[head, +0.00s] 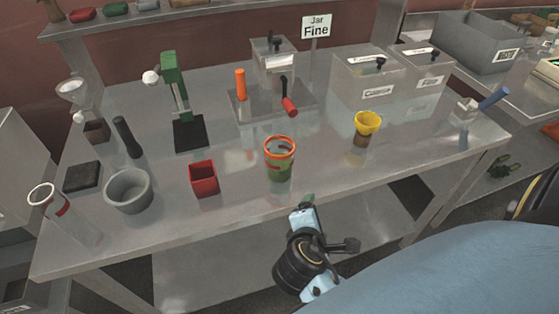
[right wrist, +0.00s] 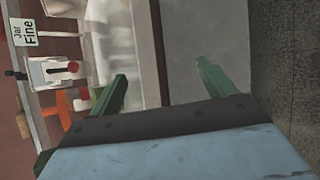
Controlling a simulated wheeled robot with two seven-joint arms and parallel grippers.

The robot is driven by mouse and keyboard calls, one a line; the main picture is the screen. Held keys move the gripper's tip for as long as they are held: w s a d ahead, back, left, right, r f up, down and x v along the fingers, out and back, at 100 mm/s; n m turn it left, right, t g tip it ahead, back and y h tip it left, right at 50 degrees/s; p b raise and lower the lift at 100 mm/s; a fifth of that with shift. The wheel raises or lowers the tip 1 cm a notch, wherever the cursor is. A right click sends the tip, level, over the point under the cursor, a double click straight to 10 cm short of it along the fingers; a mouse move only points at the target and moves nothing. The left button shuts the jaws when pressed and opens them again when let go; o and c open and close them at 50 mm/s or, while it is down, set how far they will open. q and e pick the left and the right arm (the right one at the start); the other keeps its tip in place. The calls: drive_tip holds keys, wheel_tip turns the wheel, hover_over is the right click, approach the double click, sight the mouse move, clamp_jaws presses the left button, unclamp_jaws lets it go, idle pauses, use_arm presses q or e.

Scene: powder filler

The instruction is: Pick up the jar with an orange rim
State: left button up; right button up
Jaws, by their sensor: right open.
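The jar with an orange rim (head: 280,158) stands upright near the front edge of the metal table (head: 335,180). It is see-through, with green and orange on its side. My right gripper (head: 309,200) is in front of the table edge, nearer than the jar and slightly to its right in the head view, apart from it. In the right wrist view its two green fingers (right wrist: 162,68) are spread with nothing between them. I cannot clearly make out the jar in that view. My left gripper is not in view.
A red square cup (head: 204,179) stands left of the jar, and a jar with a yellow funnel (head: 367,127) stands to its right. Behind is a machine with a red-tipped handle (head: 289,106) and an orange cylinder (head: 241,85). A grey bowl (head: 129,191) sits farther left.

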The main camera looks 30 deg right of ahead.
drive_tip(key=w+a+r+n+t+h, duration=0.2)
drive_tip(key=w+n, duration=0.2)
drive_tip(key=n, duration=0.2)
drive_tip(key=n+t+h, duration=0.1)
drive_tip(key=n+t, duration=0.4)
drive_tip(key=n, duration=0.3)
approach(276, 167)
drive_tip(key=shift+x, duration=1.05)
drive_tip(key=x, duration=0.7)
drive_tip(key=shift+p+x, duration=0.5)
drive_tip(key=shift+x, duration=2.5)
drive_tip(key=shift+s+d, duration=0.1)
drive_tip(key=shift+c, duration=0.2)
drive_tip(key=c, duration=1.1)
